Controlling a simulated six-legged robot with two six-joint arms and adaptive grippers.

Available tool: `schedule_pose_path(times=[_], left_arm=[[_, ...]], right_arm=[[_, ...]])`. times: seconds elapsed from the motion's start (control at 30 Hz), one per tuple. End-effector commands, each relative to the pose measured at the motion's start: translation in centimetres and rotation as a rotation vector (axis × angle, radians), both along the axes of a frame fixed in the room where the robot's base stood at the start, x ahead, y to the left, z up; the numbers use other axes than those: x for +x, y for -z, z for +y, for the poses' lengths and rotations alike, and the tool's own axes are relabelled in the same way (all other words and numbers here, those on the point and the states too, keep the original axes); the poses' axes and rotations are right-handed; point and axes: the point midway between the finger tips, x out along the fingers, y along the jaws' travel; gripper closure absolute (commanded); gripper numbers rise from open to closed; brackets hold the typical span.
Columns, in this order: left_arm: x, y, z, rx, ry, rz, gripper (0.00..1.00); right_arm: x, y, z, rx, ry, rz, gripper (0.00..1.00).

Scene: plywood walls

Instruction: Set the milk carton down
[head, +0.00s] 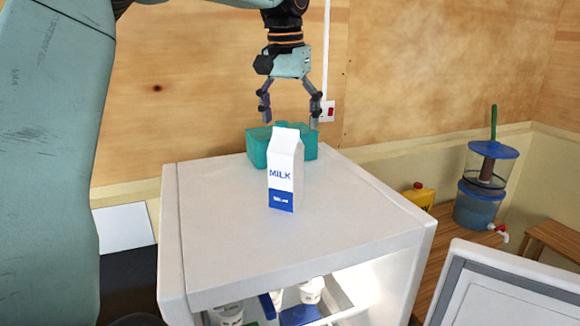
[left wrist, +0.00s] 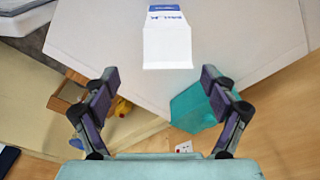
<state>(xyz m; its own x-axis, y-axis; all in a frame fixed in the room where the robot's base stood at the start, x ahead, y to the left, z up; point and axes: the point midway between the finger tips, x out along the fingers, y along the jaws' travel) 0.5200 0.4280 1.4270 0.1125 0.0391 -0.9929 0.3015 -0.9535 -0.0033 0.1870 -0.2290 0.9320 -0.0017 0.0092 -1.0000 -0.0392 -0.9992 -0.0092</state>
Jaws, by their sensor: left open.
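The milk carton (head: 284,172), white with a blue base band, stands upright on the white top of the fridge (head: 225,235). In the left wrist view the carton (left wrist: 167,38) shows from above, ahead of the fingers and apart from them. My left gripper (head: 291,115) is open and empty, above and behind the carton. Its two fingers also show in the left wrist view (left wrist: 160,95), with nothing between them. My right gripper is in neither view.
A teal container (head: 257,148) stands behind the carton at the fridge's back edge, close below my left gripper. The fridge front is open, showing cups (head: 311,290). A blue-lidded dispenser (head: 482,185) and a yellow container (head: 418,195) stand at the right.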

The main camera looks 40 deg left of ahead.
Motion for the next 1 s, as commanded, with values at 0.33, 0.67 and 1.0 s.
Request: schedule_pose_path(times=[0.33,0.67,1.0], left_arm=[[0.2,4.0,0.7,-0.003,0.0,0.003,0.15],[0.6,7.3,1.0,-0.001,-0.001,0.0,0.15],[0.7,7.3,0.9,0.0,-0.001,0.0,0.27]], right_arm=[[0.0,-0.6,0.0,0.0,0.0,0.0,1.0],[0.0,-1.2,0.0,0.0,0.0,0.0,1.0],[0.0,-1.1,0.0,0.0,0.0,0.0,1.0]])
